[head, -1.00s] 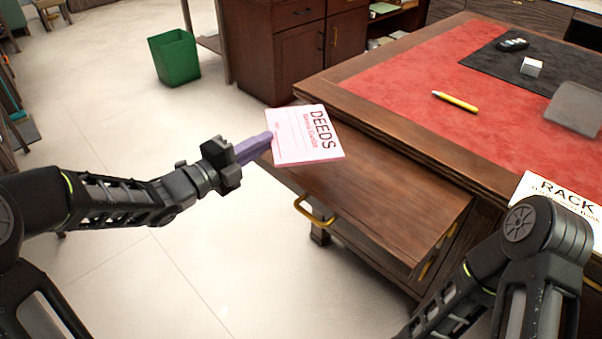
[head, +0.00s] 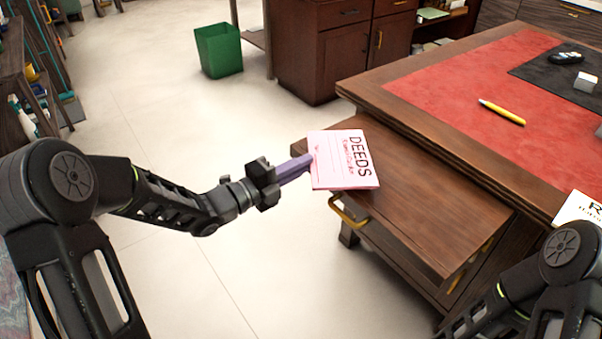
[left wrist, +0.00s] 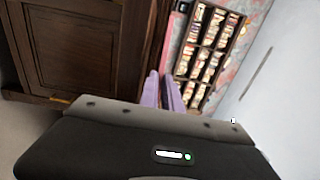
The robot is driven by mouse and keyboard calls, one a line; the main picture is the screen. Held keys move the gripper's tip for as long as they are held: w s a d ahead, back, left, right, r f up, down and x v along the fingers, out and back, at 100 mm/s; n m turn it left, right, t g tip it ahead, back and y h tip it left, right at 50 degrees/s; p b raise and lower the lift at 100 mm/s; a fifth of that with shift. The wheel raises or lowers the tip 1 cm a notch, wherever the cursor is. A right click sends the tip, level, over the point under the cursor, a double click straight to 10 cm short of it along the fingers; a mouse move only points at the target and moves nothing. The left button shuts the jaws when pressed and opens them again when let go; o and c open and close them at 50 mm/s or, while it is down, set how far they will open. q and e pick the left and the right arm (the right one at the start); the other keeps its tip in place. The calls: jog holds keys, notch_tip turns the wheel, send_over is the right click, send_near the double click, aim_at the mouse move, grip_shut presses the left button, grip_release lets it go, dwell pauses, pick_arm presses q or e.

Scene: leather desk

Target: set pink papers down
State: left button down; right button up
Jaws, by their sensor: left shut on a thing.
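The pink papers (head: 343,160), marked "DEEDS", are a flat rectangular sheet or stack in the head view. My left gripper (head: 297,168) is shut on their left edge with its purple fingers. The papers show over the left part of the lower wooden top (head: 430,205) beside the desk; I cannot tell whether they touch it. In the left wrist view the purple fingertips (left wrist: 163,92) are close together, and I cannot make out the papers there. My right gripper is out of view; only part of that arm shows at the lower right.
The desk (head: 420,120) with its red leather top stands to the right, bearing a yellow pen (head: 502,112) and a white "R…" paper (head: 580,208). A brass handle (head: 348,213) juts from the lower unit. A green bin (head: 219,50) stands on the floor behind.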

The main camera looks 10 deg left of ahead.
pick_arm(q)
jog(key=shift+f, duration=1.15)
jog(key=shift+f+b, duration=0.25)
jog(key=shift+b, duration=0.1)
jog(key=c, duration=1.6)
grip_release()
jog(key=shift+r, duration=0.1)
jog(key=shift+o, duration=0.2)
jog(key=v, duration=1.2)
jog(key=shift+p, duration=0.45)
